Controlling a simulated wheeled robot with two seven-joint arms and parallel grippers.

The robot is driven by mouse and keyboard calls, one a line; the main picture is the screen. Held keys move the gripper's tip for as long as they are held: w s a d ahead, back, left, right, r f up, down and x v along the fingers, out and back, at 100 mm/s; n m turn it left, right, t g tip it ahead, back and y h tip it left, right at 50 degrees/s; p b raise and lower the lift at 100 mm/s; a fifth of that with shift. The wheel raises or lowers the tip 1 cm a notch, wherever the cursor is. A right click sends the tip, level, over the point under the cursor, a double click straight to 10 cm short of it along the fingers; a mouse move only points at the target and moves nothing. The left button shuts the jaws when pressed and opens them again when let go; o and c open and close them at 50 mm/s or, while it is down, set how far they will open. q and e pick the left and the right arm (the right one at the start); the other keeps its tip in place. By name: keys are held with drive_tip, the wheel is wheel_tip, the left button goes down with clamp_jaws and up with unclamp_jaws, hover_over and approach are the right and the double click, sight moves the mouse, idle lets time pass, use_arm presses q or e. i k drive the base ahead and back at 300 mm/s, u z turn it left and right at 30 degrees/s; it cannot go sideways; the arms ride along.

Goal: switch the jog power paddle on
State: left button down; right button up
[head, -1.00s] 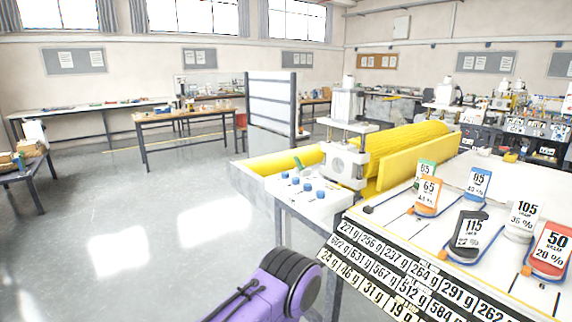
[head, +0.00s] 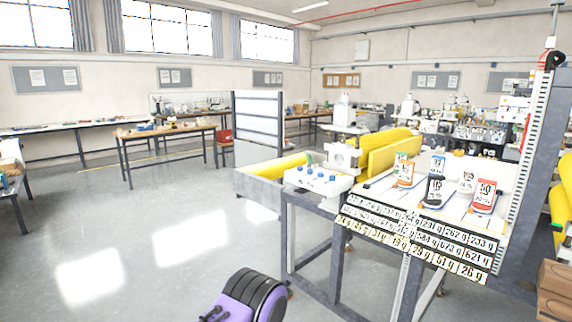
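A white control panel (head: 318,183) stands at the near end of the yellow-roller machine. A purple and black link of one of my arms (head: 247,296) shows at the bottom, well short of the panel. Neither of my grippers is in view.
The floor (head: 170,225) at left is open.

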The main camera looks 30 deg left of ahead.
sight(310, 160)
drive_tip(key=u, duration=1)
drive_tip(key=i, duration=0.75)
drive_tip(key=u, duration=0.55)
drive_tip(key=i, duration=0.9)
drive_tip(key=z, duration=0.75)
drive_tip(key=i, duration=0.4)
drive_tip(key=z, duration=0.4)
